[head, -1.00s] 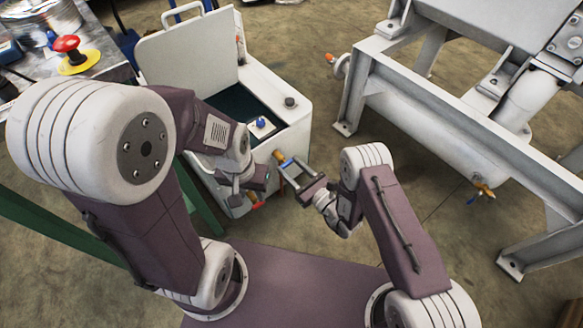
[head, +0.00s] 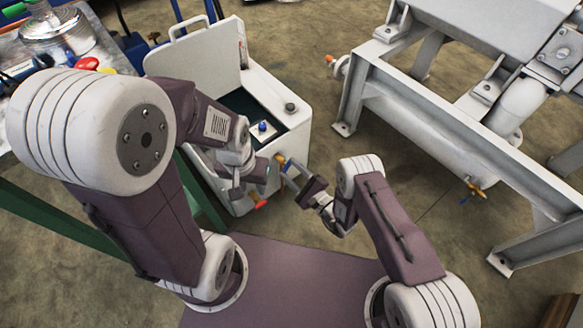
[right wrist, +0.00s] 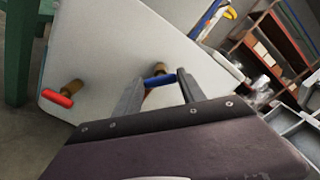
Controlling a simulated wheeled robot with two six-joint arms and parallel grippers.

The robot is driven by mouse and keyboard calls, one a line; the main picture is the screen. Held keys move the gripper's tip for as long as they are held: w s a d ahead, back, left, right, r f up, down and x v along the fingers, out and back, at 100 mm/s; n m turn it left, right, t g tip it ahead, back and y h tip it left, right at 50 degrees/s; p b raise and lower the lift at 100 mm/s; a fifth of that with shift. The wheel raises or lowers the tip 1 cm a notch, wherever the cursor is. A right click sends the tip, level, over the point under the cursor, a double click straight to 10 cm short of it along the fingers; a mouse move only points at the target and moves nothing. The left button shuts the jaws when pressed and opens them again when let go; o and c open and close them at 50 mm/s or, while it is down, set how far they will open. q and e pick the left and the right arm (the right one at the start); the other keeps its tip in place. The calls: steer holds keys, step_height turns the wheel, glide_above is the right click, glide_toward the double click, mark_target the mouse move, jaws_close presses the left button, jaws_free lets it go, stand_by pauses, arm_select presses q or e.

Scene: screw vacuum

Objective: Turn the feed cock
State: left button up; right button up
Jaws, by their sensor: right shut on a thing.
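A white tank (head: 285,140) stands in front of me, and brass cocks stick out of its near side. One cock has a blue handle (right wrist: 160,80), the other a red handle (head: 258,203). My right gripper (head: 288,170) is shut on the blue handle; its fingers sit on either side of it in the right wrist view. The red handle also shows in the right wrist view (right wrist: 60,100), apart from my fingers. My left gripper (head: 246,188) hangs close in front of the tank near the red-handled cock. Its fingers are too small and overlapped to read.
The tank's lid (head: 195,55) stands raised, and a blue knob (head: 263,126) sits on the tank. A grey steel frame (head: 440,125) with another brass cock (head: 475,188) stands at right. A cluttered bench is at far left. Open floor lies between tank and frame.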

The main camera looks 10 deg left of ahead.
steer(key=n+p, duration=0.1)
steer(key=n, duration=0.2)
steer(key=shift+n+p, duration=0.3)
steer(key=shift+p, duration=0.05)
steer(key=shift+s+f+n+p, duration=0.1)
steer(key=shift+n+p, duration=0.7)
steer(key=shift+n, duration=0.9)
steer(key=o, duration=1.4)
steer(key=shift+c, duration=0.2)
steer(key=p+v, duration=0.4)
steer(key=v, duration=0.5)
